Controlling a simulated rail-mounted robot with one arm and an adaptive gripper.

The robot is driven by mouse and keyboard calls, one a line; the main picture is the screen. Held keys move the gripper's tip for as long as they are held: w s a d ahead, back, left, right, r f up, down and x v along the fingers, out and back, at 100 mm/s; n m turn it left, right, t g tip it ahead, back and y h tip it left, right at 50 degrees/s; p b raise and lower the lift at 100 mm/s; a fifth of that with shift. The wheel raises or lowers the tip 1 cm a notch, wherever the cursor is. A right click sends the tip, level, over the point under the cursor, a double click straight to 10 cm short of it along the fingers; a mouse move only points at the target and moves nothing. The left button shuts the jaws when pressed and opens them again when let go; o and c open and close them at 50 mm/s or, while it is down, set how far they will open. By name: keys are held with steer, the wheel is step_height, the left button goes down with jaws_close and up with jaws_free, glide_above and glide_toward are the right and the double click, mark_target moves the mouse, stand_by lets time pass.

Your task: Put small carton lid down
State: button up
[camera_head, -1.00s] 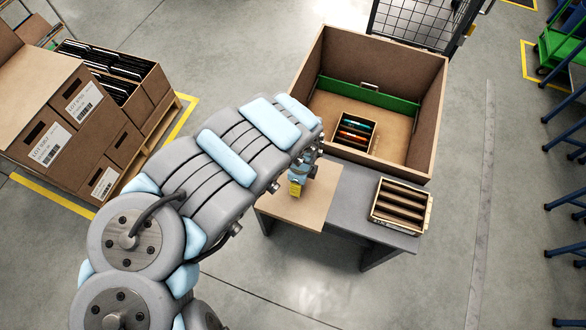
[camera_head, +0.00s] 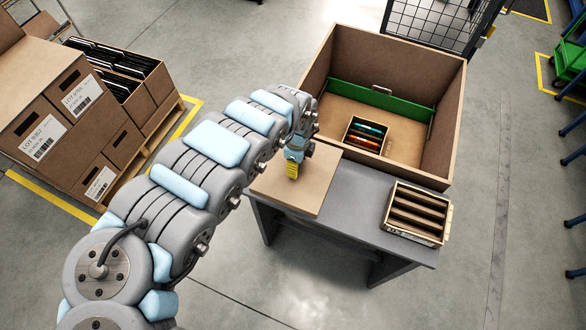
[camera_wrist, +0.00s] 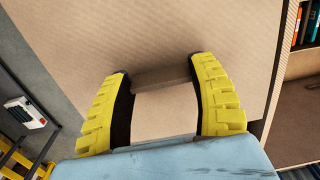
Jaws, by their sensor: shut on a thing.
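The lid is a flat brown square board (camera_head: 312,192) over the left end of the grey table, and it fills most of the wrist view (camera_wrist: 190,30). My gripper (camera_head: 292,170) is over the lid, and its yellow fingers (camera_wrist: 165,100) are closed around a raised part of it. I cannot tell whether the lid touches the table. An open small carton with dark dividers (camera_head: 418,212) stands on the table's right end. Another small carton (camera_head: 366,134), with coloured items inside, sits in the large open carton.
The large open brown carton (camera_head: 445,115) stands behind the table, with a green bar (camera_head: 375,95) across it. The table (camera_head: 350,205) is bare between the lid and the right small carton. Stacked cartons (camera_head: 50,130) stand on a pallet at the left.

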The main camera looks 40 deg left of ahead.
steer(key=f, duration=0.1)
steer(key=w+a+f, duration=0.1)
steer(key=a+f+b, duration=0.1)
steer(key=shift+w+f, duration=0.15)
steer(key=shift+w, duration=0.1)
steer(key=shift+w+a+f, duration=0.25)
steer(key=shift+a+f, duration=0.15)
steer(key=shift+a, duration=0.05)
steer(key=shift+w+a+f+b, duration=0.1)
steer(key=shift+a+f+b, duration=0.1)
steer(key=shift+f, duration=0.2)
steer(key=shift+w+a+f+b, duration=0.1)
steer(key=shift+f+b, duration=0.1)
steer(key=shift+f, duration=0.2)
steer(key=shift+s+f, duration=0.1)
steer(key=shift+f, duration=1.15)
steer(key=o, duration=1.1)
steer(key=shift+f, duration=0.1)
steer(key=shift+c, duration=0.2)
steer(key=shift+r+p, duration=0.6)
steer(key=shift+r, duration=5.55)
